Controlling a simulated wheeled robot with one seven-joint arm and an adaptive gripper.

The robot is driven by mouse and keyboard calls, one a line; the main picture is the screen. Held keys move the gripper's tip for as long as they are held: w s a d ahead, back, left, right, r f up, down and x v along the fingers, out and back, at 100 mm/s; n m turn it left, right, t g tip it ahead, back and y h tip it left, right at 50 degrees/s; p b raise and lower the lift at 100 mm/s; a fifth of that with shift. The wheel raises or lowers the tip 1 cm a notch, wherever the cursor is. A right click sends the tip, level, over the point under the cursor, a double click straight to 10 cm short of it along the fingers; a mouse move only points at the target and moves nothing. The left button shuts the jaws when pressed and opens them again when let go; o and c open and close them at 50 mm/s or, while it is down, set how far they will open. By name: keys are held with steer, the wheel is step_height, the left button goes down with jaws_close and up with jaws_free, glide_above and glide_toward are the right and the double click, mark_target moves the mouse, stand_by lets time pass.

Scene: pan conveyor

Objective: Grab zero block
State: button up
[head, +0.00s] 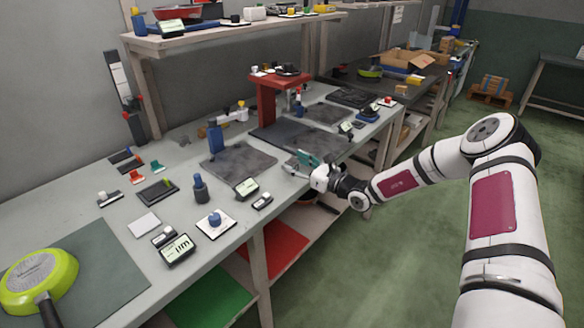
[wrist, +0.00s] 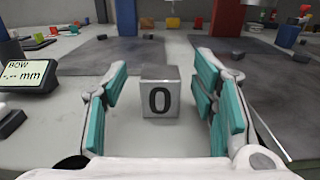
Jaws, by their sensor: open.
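The zero block (wrist: 160,92), a small grey cube with a black 0 on its front face, stands on the grey bench in the middle of the wrist view. My gripper (wrist: 161,104) is open, with teal-padded fingers to the left and right of the block. A gap shows between the block and the fingers on each side. In the head view my gripper (head: 304,161) is low over the front edge of the bench. I cannot clearly make out the block there.
Dark slabs (head: 238,163) lie on the bench behind. A blue post (head: 215,138) and red stand (head: 267,100) rise further back. A green pan (head: 38,278) lies at far left.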

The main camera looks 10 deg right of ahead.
steer(key=shift+x, duration=0.95)
jaws_close()
steer(key=shift+r, duration=0.1)
